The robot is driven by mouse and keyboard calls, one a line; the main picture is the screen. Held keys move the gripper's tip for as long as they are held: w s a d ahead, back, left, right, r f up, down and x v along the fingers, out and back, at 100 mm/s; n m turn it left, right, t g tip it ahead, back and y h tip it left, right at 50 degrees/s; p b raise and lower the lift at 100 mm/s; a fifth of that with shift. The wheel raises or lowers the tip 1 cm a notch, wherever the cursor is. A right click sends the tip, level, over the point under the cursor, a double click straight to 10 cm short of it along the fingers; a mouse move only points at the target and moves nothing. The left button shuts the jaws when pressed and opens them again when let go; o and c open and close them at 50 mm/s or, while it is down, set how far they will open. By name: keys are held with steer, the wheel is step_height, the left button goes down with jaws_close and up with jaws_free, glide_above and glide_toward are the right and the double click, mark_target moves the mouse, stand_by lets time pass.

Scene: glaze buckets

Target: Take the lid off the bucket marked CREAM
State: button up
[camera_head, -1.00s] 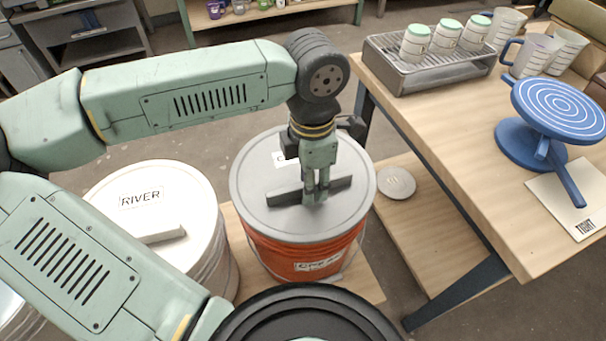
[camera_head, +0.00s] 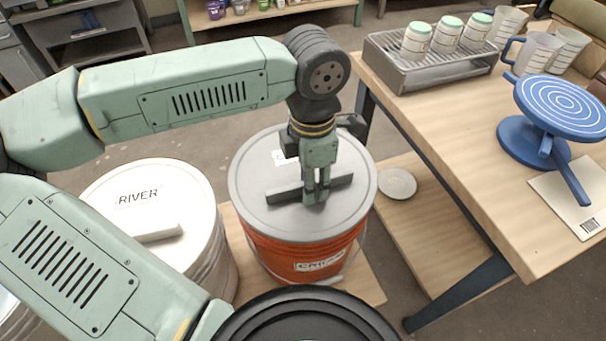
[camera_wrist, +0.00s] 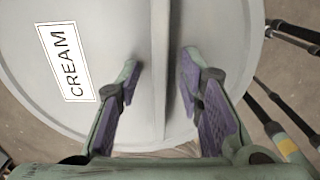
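The CREAM bucket (camera_head: 290,259) is orange with a white label on its side and stands on a low wooden platform. Its grey round lid (camera_head: 255,207) sits on top and has a dark raised bar handle (camera_head: 285,197) across it. The lid also shows in the wrist view (camera_wrist: 110,25) with a CREAM label (camera_wrist: 68,62). My gripper (camera_head: 315,199) points down at the middle of the handle. In the wrist view its two fingers (camera_wrist: 160,68) stand on either side of the handle bar, with a visible gap to each side. They are open and hold nothing.
A white bucket marked RIVER (camera_head: 130,178), with its own lid, stands close on the left. A wooden table (camera_head: 440,140) on the right carries a jar rack (camera_head: 440,78), jugs and a blue turntable (camera_head: 560,105). A small pale disc (camera_head: 397,184) lies on the low shelf beside the bucket.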

jaws_close()
stand_by(0.4)
